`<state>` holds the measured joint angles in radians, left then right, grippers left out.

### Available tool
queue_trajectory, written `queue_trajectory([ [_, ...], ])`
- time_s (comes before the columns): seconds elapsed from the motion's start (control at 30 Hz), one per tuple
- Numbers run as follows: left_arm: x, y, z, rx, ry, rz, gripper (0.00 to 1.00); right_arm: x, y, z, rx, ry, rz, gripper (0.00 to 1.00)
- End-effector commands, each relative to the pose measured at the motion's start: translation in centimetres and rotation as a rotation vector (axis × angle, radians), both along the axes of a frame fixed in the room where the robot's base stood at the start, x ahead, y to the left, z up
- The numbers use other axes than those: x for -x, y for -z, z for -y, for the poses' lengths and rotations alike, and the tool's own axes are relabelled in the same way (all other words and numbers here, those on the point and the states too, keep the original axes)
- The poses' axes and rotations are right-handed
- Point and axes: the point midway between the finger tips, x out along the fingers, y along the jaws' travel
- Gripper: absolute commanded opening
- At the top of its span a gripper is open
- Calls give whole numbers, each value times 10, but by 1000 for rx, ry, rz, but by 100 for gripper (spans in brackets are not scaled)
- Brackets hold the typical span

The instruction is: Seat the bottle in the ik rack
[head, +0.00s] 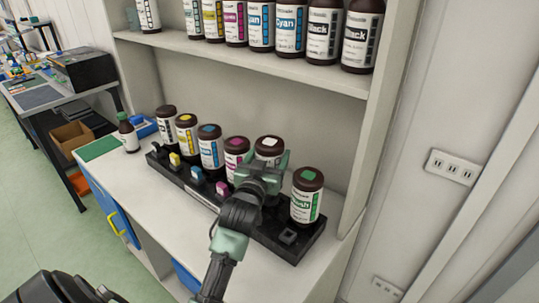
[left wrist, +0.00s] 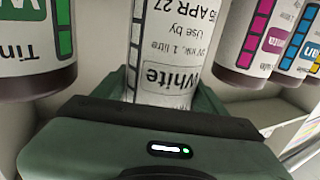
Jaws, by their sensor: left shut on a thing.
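The brown bottle with the White label (head: 268,150) is in my left gripper (head: 266,164), between the magenta and green bottles of the row. In the left wrist view the White bottle (left wrist: 165,55) is between the dark green fingers. Its cap stands a little above the line of the neighbouring caps in the head view. The black ink rack (head: 290,240) runs along the counter, with coloured tabs on its front. My gripper hides the bottle's lower part and the slot below it, so I cannot tell whether its base touches the rack. My right gripper is not in view.
The green bottle (head: 307,195) stands close on the right and the magenta bottle (head: 236,155) on the left. Black, yellow and cyan bottles fill the left end. A shelf (head: 240,58) with more bottles hangs above. The counter front is clear.

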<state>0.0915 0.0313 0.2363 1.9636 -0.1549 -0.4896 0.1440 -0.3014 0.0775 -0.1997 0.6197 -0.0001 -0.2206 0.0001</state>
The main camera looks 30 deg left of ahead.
Motion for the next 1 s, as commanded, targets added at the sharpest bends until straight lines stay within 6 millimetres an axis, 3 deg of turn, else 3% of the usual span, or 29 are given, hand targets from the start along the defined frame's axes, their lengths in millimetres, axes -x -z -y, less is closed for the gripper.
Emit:
queue_trajectory([
  [0.57,0,-1,0,-1,0,4,5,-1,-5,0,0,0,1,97],
  [1.0,0,13,0,-2,0,5,5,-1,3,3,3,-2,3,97],
])
